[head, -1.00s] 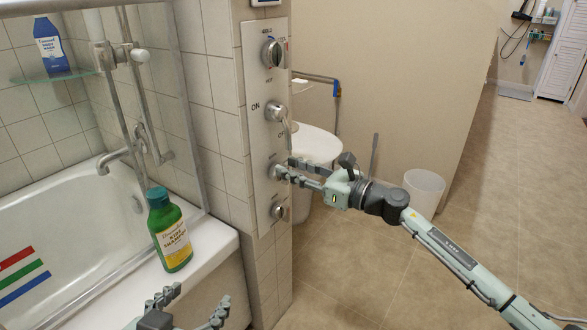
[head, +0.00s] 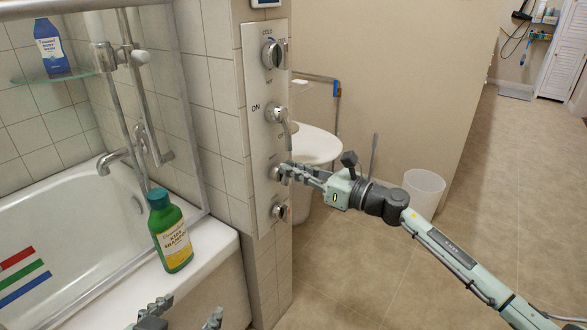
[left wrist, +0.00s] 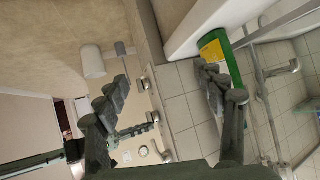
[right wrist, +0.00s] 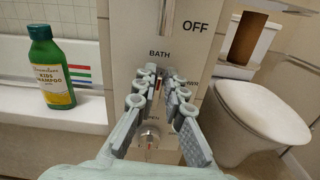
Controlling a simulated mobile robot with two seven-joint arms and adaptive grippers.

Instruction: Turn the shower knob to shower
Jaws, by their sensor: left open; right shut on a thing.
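The shower knob (right wrist: 158,88) sits on the wall panel below the word BATH; a second word to its right is partly hidden by a finger. In the head view this knob (head: 275,173) is the third one down, mostly covered by my fingers. My right gripper (head: 284,172) is shut on it, with its fingers on either side in the right wrist view (right wrist: 159,82). A small reddish mark shows between the fingers; the exact setting is hard to tell. My left gripper (head: 188,312) is open and empty at the bottom of the head view.
The panel (head: 258,150) also carries a top knob (head: 272,53), an ON lever (head: 277,113) and a lower knob (head: 280,211). A green shampoo bottle (head: 170,235) stands on the tub rim (head: 210,240), near my left gripper. A toilet (head: 318,145) stands behind the panel.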

